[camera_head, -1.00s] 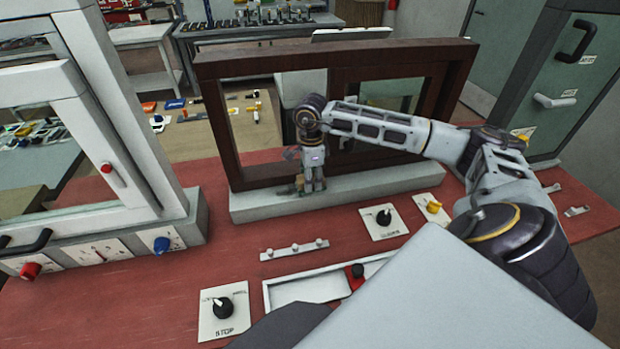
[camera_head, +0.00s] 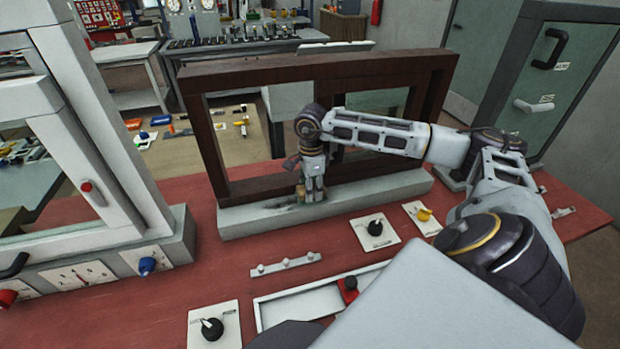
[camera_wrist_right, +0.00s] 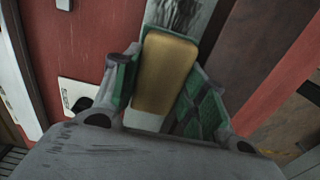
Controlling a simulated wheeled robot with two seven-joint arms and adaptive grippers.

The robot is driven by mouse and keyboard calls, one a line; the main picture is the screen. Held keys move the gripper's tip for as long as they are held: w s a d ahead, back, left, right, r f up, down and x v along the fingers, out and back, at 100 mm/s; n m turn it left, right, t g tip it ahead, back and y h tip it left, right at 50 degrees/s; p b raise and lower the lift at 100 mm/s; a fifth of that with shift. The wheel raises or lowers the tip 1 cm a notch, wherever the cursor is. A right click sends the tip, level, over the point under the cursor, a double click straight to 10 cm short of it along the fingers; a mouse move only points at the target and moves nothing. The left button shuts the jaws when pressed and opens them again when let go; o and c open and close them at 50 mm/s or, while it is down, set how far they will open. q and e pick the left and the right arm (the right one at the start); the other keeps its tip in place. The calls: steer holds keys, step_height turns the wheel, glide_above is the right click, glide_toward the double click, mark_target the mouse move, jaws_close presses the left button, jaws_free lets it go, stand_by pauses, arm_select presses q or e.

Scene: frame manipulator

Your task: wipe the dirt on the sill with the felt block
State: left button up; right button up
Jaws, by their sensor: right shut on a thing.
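The pale sill (camera_head: 375,192) runs along the foot of the dark brown window frame (camera_head: 215,150). A dark smear of dirt (camera_head: 277,206) lies on it, just left of my right gripper (camera_head: 312,192). In the right wrist view the dirt (camera_wrist_right: 182,12) shows at the top, beyond the felt block. My right gripper points down at the sill and is shut on the tan felt block (camera_wrist_right: 165,75), which has a green edge. The block (camera_head: 300,191) is small in the head view, low at the sill; I cannot tell whether it touches. My left gripper is out of view.
In front of the sill on the red bench (camera_head: 170,305) are a knob plate (camera_head: 375,230), a yellow knob (camera_head: 424,214), a small pegged rail (camera_head: 285,264) and a white tray (camera_head: 265,315). A white window unit (camera_head: 110,150) stands at left.

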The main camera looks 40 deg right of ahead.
mark_target(299, 190)
stand_by(0.3)
steer(key=shift+w+a+f, duration=0.1)
steer(key=shift+w+a, duration=0.25)
steer(key=shift+a, duration=0.5)
steer(key=shift+w+a+f, duration=0.1)
steer(key=shift+w+a, duration=0.25)
steer(key=shift+a, duration=0.45)
steer(key=shift+a, duration=0.1)
steer(key=shift+w+a+r, duration=0.1)
steer(key=shift+w+a, duration=0.35)
steer(key=shift+a, duration=0.3)
steer(key=shift+w+a+r, duration=0.1)
steer(key=shift+w+a, duration=0.3)
steer(key=shift+a, duration=0.3)
steer(key=shift+a, duration=0.15)
